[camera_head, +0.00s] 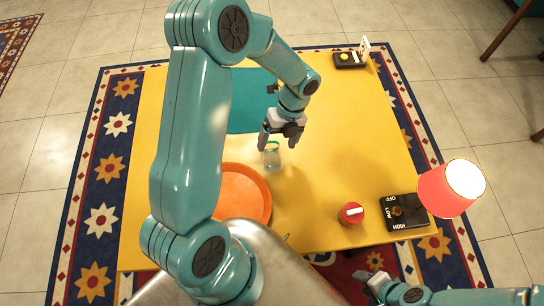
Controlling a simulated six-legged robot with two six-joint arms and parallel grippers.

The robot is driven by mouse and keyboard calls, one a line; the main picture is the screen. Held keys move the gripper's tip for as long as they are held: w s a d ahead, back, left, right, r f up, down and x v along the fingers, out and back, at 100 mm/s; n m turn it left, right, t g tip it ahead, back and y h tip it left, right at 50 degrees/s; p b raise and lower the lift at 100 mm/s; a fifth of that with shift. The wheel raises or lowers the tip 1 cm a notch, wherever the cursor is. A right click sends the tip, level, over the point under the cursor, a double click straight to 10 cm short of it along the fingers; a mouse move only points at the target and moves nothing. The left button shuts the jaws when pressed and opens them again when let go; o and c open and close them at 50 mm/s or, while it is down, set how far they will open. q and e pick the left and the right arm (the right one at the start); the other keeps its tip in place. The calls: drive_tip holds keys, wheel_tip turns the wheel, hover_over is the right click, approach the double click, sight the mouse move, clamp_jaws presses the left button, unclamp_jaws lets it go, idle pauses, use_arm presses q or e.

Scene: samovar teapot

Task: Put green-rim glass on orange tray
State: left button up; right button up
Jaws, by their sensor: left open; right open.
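The green-rim glass (272,157) stands on the yellow table, a clear small glass with a green band at its top. My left gripper (279,144) is open and points down right at the glass. Its fingers partly overlap the glass's top in the picture, and I cannot tell whether they touch it. The orange tray (245,196) lies nearer to me, below and left of the glass, and part of it is hidden behind my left arm. My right gripper (367,281) is open and empty at the bottom right, off the table's near edge.
A teal mat (250,112) lies behind the glass, partly hidden by my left arm. A red round object (351,213), a black OFF/LOW/HIGH panel (405,222) and a red-sided cylinder (441,190) are at right. A black device (346,60) sits far right. The table's right-middle is clear.

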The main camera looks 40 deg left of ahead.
sight(273, 152)
use_arm(q)
drive_tip(key=x, duration=0.4)
drive_tip(key=shift+s+a+f+p, duration=0.1)
drive_tip(key=shift+a+f+p, duration=0.15)
drive_tip(key=shift+p, duration=0.15)
drive_tip(key=shift+f, duration=0.45)
drive_tip(key=shift+c, duration=0.4)
drive_tip(key=c, duration=1.2)
wheel_tip(273, 152, up, 19)
drive_tip(key=shift+w+d+f+n+t+h, duration=0.7)
drive_tip(key=shift+w+d+n, duration=1.05)
drive_tip(key=shift+n, duration=2.2)
drive_tip(key=shift+w+d+f+n+t+h, duration=0.1)
drive_tip(key=shift+w+d+n+t+h, duration=0.35)
drive_tip(key=shift+w+d+n+t, duration=2.35)
drive_tip(key=shift+w+d+f+n+g+h, duration=0.3)
drive_tip(key=shift+d+n+g+h, duration=0.45)
drive_tip(key=shift+n, duration=4.3)
